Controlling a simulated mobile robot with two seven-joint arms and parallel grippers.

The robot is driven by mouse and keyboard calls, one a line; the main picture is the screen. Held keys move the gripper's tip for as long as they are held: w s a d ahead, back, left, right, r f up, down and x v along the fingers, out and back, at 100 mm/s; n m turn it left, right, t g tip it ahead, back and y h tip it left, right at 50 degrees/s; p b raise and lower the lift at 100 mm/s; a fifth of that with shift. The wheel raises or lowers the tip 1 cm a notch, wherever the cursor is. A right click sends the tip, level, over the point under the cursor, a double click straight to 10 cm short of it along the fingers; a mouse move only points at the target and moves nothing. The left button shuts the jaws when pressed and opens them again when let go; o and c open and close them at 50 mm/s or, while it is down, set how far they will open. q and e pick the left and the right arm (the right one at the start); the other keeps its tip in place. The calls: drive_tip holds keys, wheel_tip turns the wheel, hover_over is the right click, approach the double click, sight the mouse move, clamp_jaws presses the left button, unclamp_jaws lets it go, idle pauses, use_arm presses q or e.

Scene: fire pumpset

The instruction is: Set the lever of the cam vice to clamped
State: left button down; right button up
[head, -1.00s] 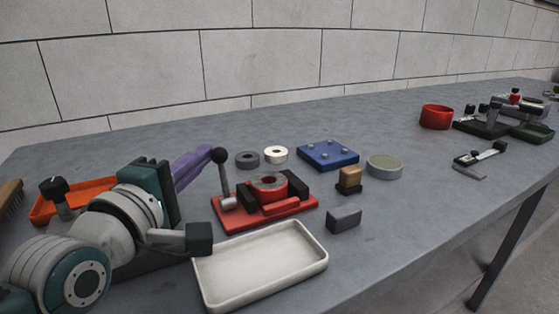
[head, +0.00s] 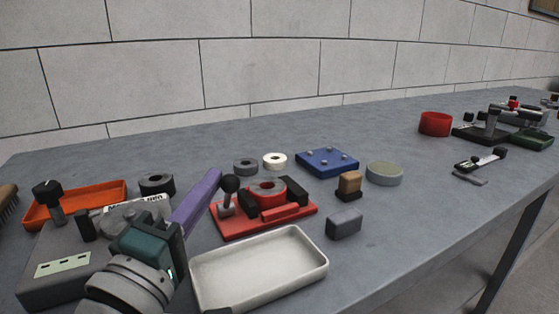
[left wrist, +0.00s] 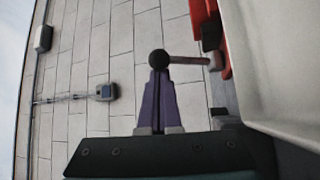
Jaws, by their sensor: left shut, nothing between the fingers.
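The cam vice (head: 300,208) is a red base with black jaws around a grey-topped red round part, mid-bench in the head view. Its lever (head: 229,184), a rod with a black ball knob, stands at the vice's left end and looks foreshortened, so its lean is hard to tell. My left gripper (head: 215,176) has purple fingers, shut and empty, with tips just left of the knob. In the left wrist view the knob (left wrist: 159,58) is right at the closed fingertips (left wrist: 160,74), and the rod runs right to the vice. Contact is hard to tell. My right gripper is not in view.
A white tray (head: 318,268) lies in front of the vice. A grey block (head: 344,223), a tan-topped piece (head: 349,185) and a blue plate (head: 328,161) stand to its right. An orange tray (head: 110,191) and a grey box with a knob (head: 40,280) are at left.

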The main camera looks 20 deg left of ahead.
use_arm(q)
drive_tip(key=shift+s+d+f, duration=0.15)
idle(0.6)
drive_tip(key=v, duration=0.7)
drive_tip(key=shift+s, duration=0.25)
